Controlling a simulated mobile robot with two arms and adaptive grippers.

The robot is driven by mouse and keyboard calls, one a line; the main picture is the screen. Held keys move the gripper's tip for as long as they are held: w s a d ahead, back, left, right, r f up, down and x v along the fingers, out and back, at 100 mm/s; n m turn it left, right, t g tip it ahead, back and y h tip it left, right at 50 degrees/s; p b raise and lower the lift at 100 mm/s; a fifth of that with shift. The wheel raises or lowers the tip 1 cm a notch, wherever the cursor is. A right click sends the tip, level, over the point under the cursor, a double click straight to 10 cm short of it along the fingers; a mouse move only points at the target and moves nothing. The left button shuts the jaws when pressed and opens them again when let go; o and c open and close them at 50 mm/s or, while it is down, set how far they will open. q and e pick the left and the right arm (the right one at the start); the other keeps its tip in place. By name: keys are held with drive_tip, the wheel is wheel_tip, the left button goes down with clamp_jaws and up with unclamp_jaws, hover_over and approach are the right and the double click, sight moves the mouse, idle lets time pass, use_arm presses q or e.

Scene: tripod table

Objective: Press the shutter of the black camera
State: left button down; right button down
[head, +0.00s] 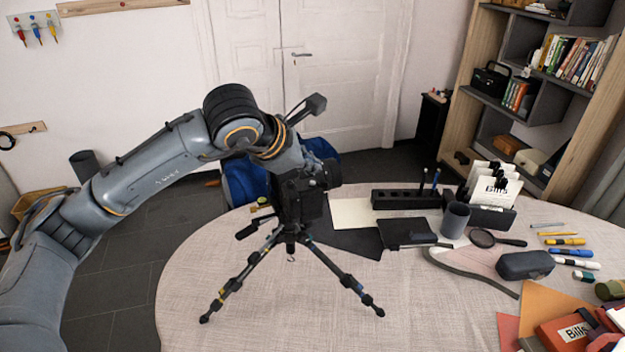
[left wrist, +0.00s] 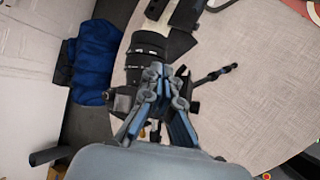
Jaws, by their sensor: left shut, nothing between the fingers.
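The black camera (head: 300,203) stands upright on a small black tripod (head: 240,277) at the left part of the round table (head: 420,315). Its lens points right in the head view. My left arm reaches over from the left, and my left gripper (head: 318,150) is at the camera's top, mostly hidden by the wrist. In the left wrist view the left gripper (left wrist: 166,76) is shut and empty, its fingers overlapping the camera body beside the lens (left wrist: 147,48). The shutter button is hidden, and I cannot tell whether the fingertips touch the camera. My right gripper is not in view.
A black pen holder (head: 408,199), a dark notebook (head: 406,233) and a grey cup (head: 455,219) stand right of the camera. Pens, a glasses case (head: 525,265) and folders crowd the right side. The table's front middle is clear. A blue chair (head: 243,180) stands behind.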

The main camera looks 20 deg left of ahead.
use_arm(q)
drive_tip(key=shift+r+p, duration=0.9)
drive_tip(key=shift+r, duration=1.35)
drive_tip(key=shift+f, duration=0.1)
